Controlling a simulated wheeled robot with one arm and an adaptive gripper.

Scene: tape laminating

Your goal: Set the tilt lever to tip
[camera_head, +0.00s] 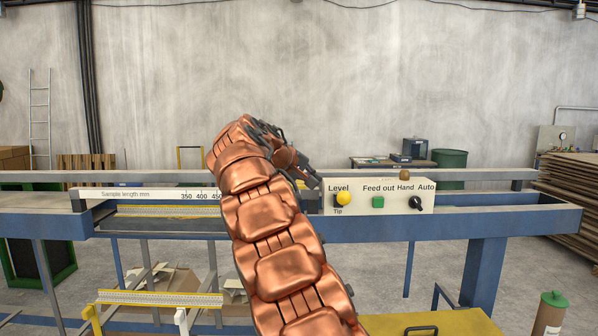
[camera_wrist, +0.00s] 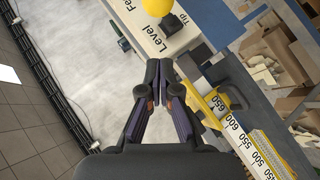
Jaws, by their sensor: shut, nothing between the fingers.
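The tilt lever shows as a yellow ball knob (camera_head: 343,198) on the white control panel (camera_head: 400,188), between the printed words "Level" above and "Tip" below. In the wrist view the yellow knob (camera_wrist: 157,6) is at the top edge, partly cut off, near both words. I cannot tell for sure which setting the lever is in. My gripper (camera_head: 317,183) is just left of the panel in the head view. In the wrist view its fingertips (camera_wrist: 158,66) are together with nothing between them, apart from the knob.
The panel also carries a green feed-out button (camera_head: 378,202) and a black Hand/Auto switch (camera_head: 416,204). A blue frame beam (camera_head: 460,222) runs below it. A sample-length scale (camera_head: 140,195) lies to the left. Open space shows in front of the wall (camera_head: 400,80).

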